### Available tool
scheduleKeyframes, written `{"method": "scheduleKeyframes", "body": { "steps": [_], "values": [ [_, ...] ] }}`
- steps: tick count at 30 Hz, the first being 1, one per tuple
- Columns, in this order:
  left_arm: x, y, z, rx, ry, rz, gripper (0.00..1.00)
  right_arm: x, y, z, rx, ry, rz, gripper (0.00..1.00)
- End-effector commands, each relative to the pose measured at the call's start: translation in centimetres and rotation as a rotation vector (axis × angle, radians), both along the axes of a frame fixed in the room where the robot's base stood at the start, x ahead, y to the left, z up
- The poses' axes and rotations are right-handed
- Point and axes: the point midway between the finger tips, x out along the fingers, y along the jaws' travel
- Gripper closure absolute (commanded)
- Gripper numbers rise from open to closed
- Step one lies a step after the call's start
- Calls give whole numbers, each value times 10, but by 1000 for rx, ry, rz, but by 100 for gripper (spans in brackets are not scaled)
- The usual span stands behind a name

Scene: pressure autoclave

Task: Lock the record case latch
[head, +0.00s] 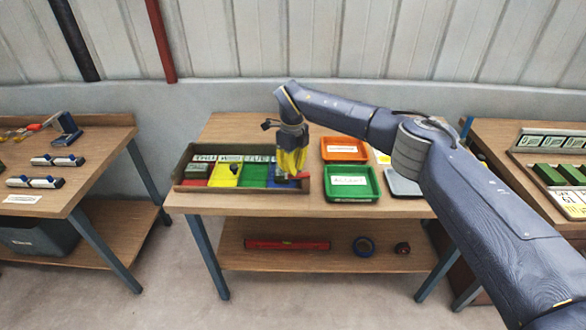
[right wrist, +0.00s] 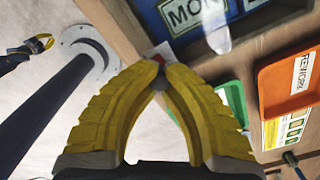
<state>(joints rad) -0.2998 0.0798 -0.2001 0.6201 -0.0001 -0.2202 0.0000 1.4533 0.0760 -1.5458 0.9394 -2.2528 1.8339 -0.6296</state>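The record case (head: 185,185) is an open dark tray on the middle table, with red, yellow, green and blue sections and white labels along its back. A small red latch part (head: 300,176) shows at its right front corner. My right gripper (head: 291,172) points down at that corner, right beside the red part. In the right wrist view the yellow fingertips (right wrist: 160,72) meet, with a bit of red just beyond them and a small grey piece between them; I cannot tell if they grip the latch. My left gripper seems to be the small yellow-and-dark shape (right wrist: 38,44) far off.
A green tray (head: 351,198) and an orange tray (head: 344,158) stand right of the case, with a grey tray (head: 402,184) beyond. Other tables stand left and right.

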Motion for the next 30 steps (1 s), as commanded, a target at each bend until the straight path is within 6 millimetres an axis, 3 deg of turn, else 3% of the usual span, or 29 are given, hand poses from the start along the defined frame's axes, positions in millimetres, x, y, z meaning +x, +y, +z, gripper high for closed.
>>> {"method": "scheduleKeyframes", "body": {
  "steps": [7,18,19,27,30],
  "values": [
    [0,0,0,0,0,0,100,8,0,1,0,-3,-152,100],
    [0,0,0,0,0,0,100,9,0,1,0,-3,-173,100],
    [0,0,0,0,0,0,100,9,0,1,0,-3,-172,90],
    [0,0,0,0,0,0,100,8,0,0,1,-2,-171,59],
    [0,0,0,0,0,0,100,8,0,0,0,-1,-171,55]
  ]
}}
